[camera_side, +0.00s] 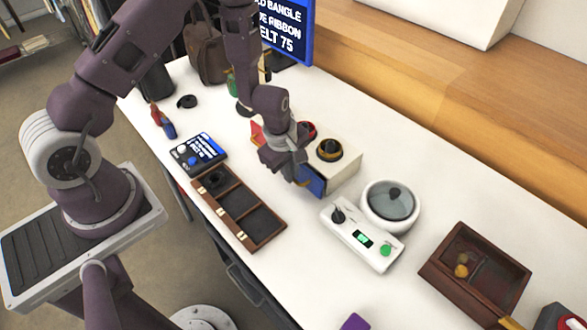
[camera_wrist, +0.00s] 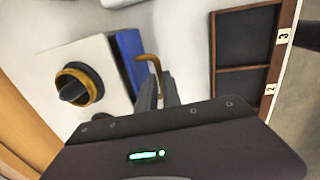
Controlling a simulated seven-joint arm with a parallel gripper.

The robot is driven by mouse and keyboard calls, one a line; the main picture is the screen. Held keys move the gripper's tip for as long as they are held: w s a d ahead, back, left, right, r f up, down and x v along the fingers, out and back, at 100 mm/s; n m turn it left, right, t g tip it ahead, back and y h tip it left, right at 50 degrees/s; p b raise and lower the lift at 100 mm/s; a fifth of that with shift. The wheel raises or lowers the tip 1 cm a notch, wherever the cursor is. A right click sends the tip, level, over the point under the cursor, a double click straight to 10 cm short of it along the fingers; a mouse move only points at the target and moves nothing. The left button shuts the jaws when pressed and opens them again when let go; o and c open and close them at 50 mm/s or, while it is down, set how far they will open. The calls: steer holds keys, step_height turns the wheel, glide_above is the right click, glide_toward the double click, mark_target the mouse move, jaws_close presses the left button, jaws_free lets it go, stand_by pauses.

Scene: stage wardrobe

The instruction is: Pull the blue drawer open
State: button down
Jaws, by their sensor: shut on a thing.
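The blue drawer (camera_side: 313,184) is in the side of a cream box (camera_side: 344,172), which stands on the white table. A bent brass handle (camera_wrist: 150,61) sticks out from the front. My gripper (camera_side: 297,180) is at the drawer front, and its fingers (camera_wrist: 158,88) are shut on the handle. In the side view my gripper hides the handle and part of the drawer front.
A black and yellow knob (camera_side: 329,149) is on the box top. A dark wooden tray with compartments (camera_side: 264,240) lies in front of the drawer, with some bare table between. A white device with a round lidded dish (camera_side: 389,203) stands to the right, near a brown wooden box (camera_side: 435,262).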

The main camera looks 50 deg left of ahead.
steer(key=s, duration=1)
steer(key=c, duration=1.8)
jaws_free()
steer(key=shift+r, duration=0.4)
step_height(320, 180, up, 6)
steer(key=s, duration=0.1)
steer(key=shift+s+r, duration=0.15)
